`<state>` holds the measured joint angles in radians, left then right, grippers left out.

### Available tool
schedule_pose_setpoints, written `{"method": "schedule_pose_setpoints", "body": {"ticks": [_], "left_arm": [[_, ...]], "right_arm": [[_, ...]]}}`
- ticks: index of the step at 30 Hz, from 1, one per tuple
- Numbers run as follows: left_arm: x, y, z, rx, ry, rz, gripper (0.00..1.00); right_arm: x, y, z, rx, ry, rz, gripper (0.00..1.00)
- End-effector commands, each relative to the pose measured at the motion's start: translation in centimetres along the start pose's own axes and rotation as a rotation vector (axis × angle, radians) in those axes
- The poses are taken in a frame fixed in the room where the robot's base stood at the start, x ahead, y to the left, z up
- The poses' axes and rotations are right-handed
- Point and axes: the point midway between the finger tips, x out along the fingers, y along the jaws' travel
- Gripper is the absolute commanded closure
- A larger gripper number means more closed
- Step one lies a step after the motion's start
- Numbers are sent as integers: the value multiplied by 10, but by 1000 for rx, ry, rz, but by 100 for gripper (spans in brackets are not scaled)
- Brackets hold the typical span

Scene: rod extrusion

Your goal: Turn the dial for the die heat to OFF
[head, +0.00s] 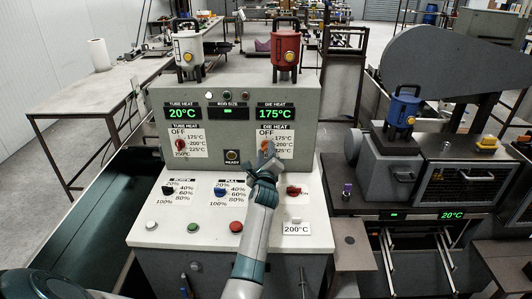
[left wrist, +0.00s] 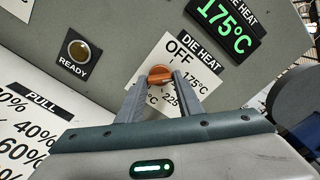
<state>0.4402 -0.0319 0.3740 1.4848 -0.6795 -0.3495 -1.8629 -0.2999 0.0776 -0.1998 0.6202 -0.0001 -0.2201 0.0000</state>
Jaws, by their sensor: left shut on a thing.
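The orange die heat dial (head: 265,145) is on the upright panel of the grey control box, beside a white label marked OFF, 175, 225°C. In the left wrist view the dial (left wrist: 160,75) sits between the two grey fingers of my left gripper (left wrist: 159,81). My left gripper (head: 265,156) is shut on it. The fingers hide part of the label, and I cannot tell exactly which mark the dial points to. The die heat display (head: 275,114) reads 175°C in green. My right gripper is not in view.
The red tube heat dial (head: 181,145) and READY button (head: 232,156) are left of the die heat dial. Blue (head: 220,191) and red (head: 293,191) knobs are on the white console below. A red canister (head: 285,50) stands on top of the box.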

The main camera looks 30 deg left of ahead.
Motion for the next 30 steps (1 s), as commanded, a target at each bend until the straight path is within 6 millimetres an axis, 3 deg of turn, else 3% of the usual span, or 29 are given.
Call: {"method": "schedule_pose_setpoints", "body": {"ticks": [8,30], "left_arm": [[0,1,-1,-130,0,0,90],[0,1,-1,-692,0,1,90]], "right_arm": [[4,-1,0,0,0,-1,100],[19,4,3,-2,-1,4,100]]}}
